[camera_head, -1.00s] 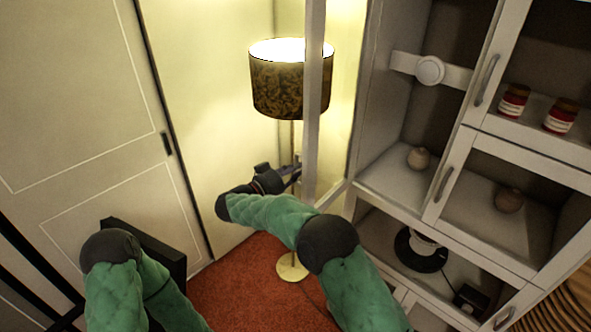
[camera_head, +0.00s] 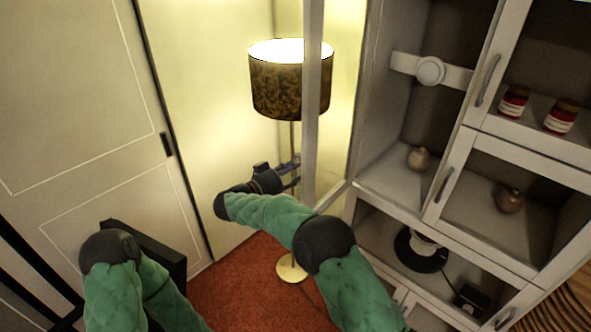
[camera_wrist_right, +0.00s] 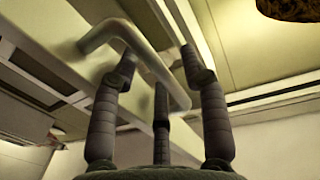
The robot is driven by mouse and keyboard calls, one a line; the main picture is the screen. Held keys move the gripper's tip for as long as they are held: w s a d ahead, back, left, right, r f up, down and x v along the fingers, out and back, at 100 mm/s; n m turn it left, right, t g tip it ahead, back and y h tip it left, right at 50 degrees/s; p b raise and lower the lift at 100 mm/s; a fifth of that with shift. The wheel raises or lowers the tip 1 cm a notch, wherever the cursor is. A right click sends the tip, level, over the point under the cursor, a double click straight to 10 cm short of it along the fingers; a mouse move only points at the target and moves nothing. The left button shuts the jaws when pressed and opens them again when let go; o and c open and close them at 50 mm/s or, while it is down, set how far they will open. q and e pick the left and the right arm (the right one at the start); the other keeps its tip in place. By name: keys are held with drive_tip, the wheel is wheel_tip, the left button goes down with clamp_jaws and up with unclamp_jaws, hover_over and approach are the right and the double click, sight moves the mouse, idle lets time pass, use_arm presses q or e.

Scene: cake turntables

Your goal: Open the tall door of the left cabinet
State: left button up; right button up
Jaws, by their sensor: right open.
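A floor lamp (camera_head: 288,90) with a dark patterned shade stands behind the door. A closed door (camera_head: 80,130) fills the left. Jars (camera_head: 513,102), a small pot (camera_head: 419,158) and a round vase (camera_head: 509,201) stand on shelves.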

drive_tip(key=v, duration=1.2)
drive_tip(key=shift+d, duration=0.1)
